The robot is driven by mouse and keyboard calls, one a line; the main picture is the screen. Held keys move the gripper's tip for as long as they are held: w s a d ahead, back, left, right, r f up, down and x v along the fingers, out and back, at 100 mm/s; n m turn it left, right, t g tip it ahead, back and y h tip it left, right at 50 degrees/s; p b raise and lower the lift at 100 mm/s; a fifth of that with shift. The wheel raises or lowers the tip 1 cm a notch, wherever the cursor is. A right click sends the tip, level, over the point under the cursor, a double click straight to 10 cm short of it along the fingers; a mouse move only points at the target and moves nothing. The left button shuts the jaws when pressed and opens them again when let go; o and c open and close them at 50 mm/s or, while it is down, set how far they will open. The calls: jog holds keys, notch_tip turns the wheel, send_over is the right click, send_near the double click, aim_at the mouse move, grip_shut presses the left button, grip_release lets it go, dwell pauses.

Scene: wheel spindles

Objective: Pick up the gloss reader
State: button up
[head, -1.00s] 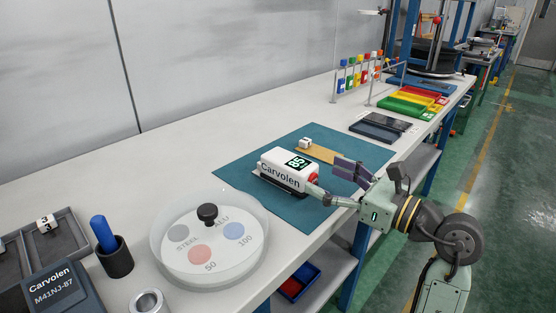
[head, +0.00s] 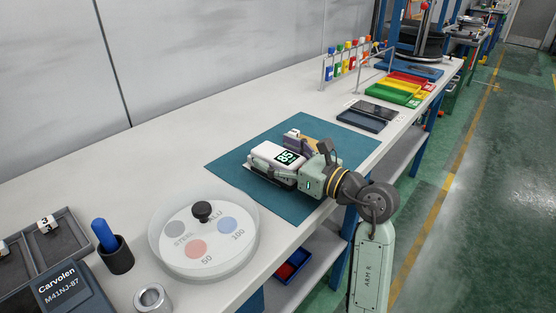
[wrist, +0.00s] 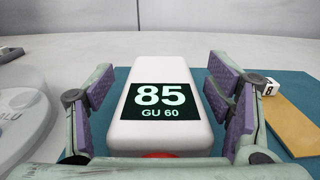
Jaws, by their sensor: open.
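The gloss reader (head: 264,152) is a white block with a black display reading 85 GU 60. It rests on the teal mat (head: 230,171). In the wrist view the reader (wrist: 158,72) lies between the two purple-padded fingers of my gripper (wrist: 165,105). The fingers are open, one on each side, with a gap to the left and a smaller one to the right. A red part shows at the reader's near end in the wrist view. In the head view my gripper (head: 287,163) covers much of the reader's near side.
A tan strip (wrist: 291,124) and a small white numbered block (wrist: 271,87) lie right of the reader on the mat. A round clear dish (head: 163,258) with a black knob stands to the left. Dark flat panels (head: 362,121) and coloured trays lie farther back.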

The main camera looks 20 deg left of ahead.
jog(key=shift+c, duration=0.5)
jog(key=c, duration=1.3)
jog(key=shift+c, duration=1.1)
jog(key=shift+r, duration=0.1)
